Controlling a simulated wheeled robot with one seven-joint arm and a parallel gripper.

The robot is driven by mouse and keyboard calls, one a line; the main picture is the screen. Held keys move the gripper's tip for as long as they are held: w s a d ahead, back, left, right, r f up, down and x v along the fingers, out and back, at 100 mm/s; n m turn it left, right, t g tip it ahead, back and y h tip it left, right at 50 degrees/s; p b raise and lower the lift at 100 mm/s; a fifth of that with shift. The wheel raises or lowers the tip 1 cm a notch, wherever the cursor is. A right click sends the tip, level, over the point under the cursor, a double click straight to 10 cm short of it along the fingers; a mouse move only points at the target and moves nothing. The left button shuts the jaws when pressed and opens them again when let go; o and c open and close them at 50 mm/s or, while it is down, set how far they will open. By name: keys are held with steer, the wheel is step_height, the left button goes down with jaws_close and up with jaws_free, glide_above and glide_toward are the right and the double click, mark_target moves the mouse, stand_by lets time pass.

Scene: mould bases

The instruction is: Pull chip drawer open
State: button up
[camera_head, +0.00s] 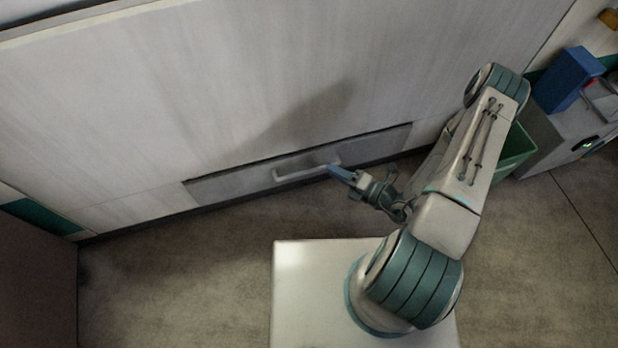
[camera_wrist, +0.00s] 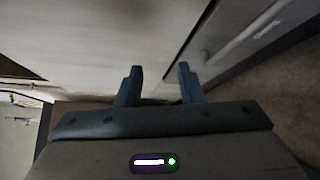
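The chip drawer (camera_head: 235,184) is a long grey front low in the pale panelled wall, with a light bar handle (camera_head: 300,171) at its middle. It looks flush with the wall. My gripper (camera_head: 343,174) is near the right end of the handle in the head view; I cannot tell whether it touches it. In the wrist view, my gripper (camera_wrist: 160,72) has its two fingers apart with nothing between them. The drawer front (camera_wrist: 222,82) and its handle (camera_wrist: 245,38) lie to the right of the fingers there, and a small label shows on the drawer.
A green bin (camera_head: 515,150) and a grey machine (camera_head: 565,128) with a blue box (camera_head: 570,78) stand at the right. A dark brown block (camera_head: 38,275) is at the left. The floor (camera_head: 180,270) before the drawer is clear.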

mark_target(309, 170)
step_height(309, 170, down, 12)
steer(key=s+r+m+t+h+b, duration=0.1)
steer(key=s+m+t+h+b, duration=0.2)
steer(key=m, duration=0.4)
steer(key=shift+h, duration=0.5)
steer(key=shift+w+d+f+b+x, duration=0.15)
steer(key=shift+b+x, duration=0.55)
steer(key=shift+x, duration=1.65)
steer(key=shift+w+d+f+b+x, duration=0.15)
steer(key=shift+b+x, duration=0.5)
steer(key=shift+x, duration=1.7)
steer(key=shift+s+d+f+b+x, duration=0.15)
steer(key=shift+b+x, duration=0.55)
steer(key=shift+x, duration=1.65)
steer(key=shift+w+r, duration=0.1)
jaws_close()
